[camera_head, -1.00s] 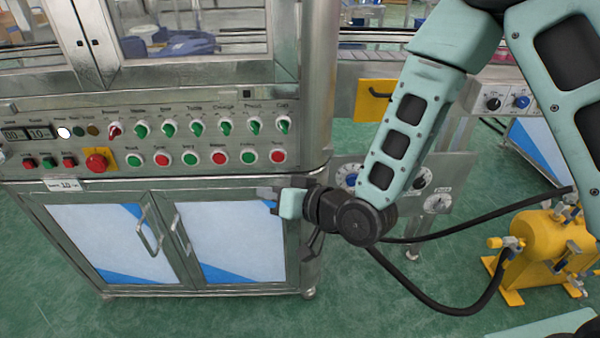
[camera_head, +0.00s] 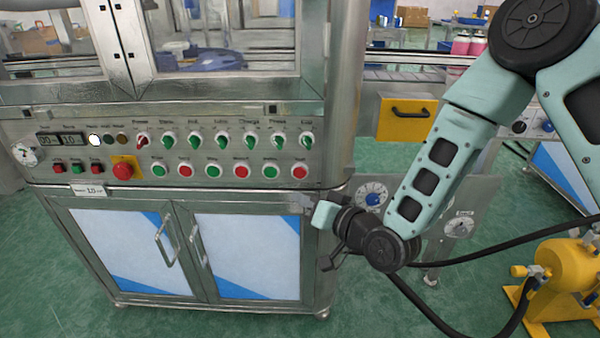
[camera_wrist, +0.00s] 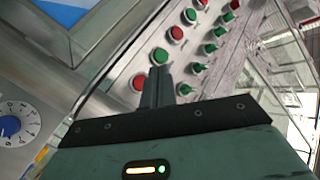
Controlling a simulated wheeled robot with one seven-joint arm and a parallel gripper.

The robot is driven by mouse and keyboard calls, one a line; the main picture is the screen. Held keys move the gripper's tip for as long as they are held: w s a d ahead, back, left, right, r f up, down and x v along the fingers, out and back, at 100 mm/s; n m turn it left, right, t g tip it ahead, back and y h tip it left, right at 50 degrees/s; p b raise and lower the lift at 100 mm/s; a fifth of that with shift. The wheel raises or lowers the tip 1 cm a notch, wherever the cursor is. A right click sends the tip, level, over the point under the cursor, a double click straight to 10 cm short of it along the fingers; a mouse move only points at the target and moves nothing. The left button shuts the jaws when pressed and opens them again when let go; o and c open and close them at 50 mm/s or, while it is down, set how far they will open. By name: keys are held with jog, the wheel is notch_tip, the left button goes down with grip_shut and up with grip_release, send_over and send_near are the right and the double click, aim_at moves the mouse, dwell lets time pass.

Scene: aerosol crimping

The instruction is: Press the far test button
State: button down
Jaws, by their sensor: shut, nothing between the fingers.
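The control panel (camera_head: 225,152) on the machine front has a lower row of alternating green and red push buttons. Their labels are too blurred to tell which is the far test button. The rightmost red button (camera_head: 300,171) is just above and left of my gripper (camera_head: 308,203) in the head view. In the wrist view the same row runs diagonally: a red button (camera_wrist: 139,82), a green button (camera_wrist: 158,56), another red one (camera_wrist: 176,33). My gripper (camera_wrist: 160,74) is shut and empty, its fingertips pointing towards the red and green buttons nearest the row's end. Contact is not visible.
Green and red rotary knobs (camera_head: 223,140) sit above the buttons. A red emergency stop (camera_head: 123,170) is at left. Steel cabinet doors (camera_head: 246,255) are below. A dial plate (camera_head: 373,195) stands behind my wrist.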

aim_at(294, 174)
jog(key=shift+w+d, duration=0.1)
jog(key=shift+w, duration=2.8)
jog(key=shift+w, duration=0.1)
jog(key=shift+w, duration=0.35)
jog(key=shift+w, duration=0.4)
dwell(0.4)
jog(key=shift+s, duration=0.85)
jog(key=shift+s+b, duration=0.4)
jog(key=shift+s, duration=2.1)
